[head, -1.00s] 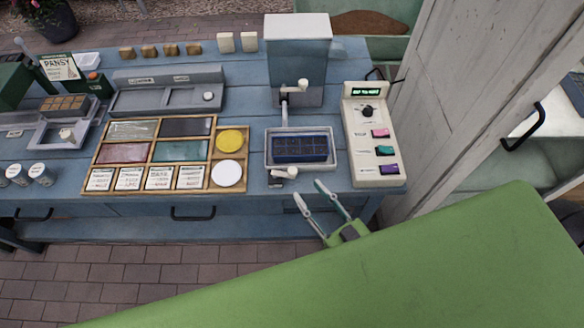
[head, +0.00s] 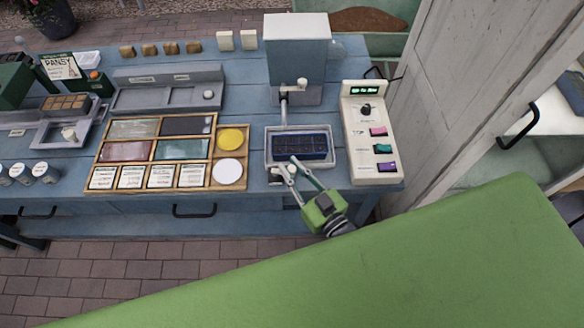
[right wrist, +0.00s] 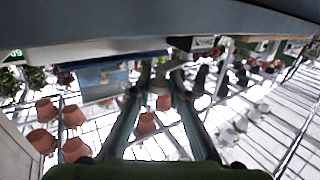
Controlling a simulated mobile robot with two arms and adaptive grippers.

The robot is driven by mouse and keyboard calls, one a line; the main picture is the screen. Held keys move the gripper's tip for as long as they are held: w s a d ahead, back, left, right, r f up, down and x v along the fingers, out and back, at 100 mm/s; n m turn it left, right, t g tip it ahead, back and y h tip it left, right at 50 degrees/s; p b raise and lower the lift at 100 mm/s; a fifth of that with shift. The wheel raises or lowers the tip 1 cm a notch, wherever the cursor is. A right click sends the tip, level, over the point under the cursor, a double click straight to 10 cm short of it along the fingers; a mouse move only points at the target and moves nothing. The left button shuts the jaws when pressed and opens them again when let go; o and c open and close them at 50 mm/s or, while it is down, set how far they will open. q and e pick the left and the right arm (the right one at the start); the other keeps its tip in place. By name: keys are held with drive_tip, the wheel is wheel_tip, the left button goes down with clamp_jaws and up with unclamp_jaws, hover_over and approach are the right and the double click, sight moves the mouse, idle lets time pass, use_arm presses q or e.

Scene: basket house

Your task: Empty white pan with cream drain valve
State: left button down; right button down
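The white pan (head: 268,148) sits on the blue bench and holds a dark blue celled tray (head: 300,146). The cream drain valve (head: 275,175) is at the pan's front edge, partly hidden by my gripper's fingers. My right gripper (head: 285,164) reaches up from below right, with its fingertips over the pan's front edge beside the valve. Its fingers are apart with nothing held between them in the right wrist view (right wrist: 158,88). I cannot tell whether a finger touches the valve. My left gripper is not in view.
A cream control box (head: 372,130) with coloured buttons stands close right of the pan. A pale dispenser (head: 297,40) with a spout stands behind it. A wooden compartment tray (head: 170,150) is to the left. A green surface (head: 400,260) fills the lower right.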

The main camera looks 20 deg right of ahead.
drive_tip(key=shift+w, duration=0.1)
drive_tip(key=shift+w+d+n+g+y+b, duration=0.1)
drive_tip(key=shift+w+n+g+y+b, duration=0.25)
drive_tip(key=shift+n+y, duration=0.5)
drive_tip(key=shift+w+d+n+g+y+b, duration=0.1)
drive_tip(key=shift+n+g+y+b, duration=0.45)
drive_tip(key=shift+y, duration=0.6)
drive_tip(key=c, duration=1.9)
unclamp_jaws()
drive_tip(key=shift+s+d, duration=0.15)
drive_tip(key=shift+s, duration=0.1)
drive_tip(key=v, duration=1.1)
drive_tip(key=shift+s, duration=0.2)
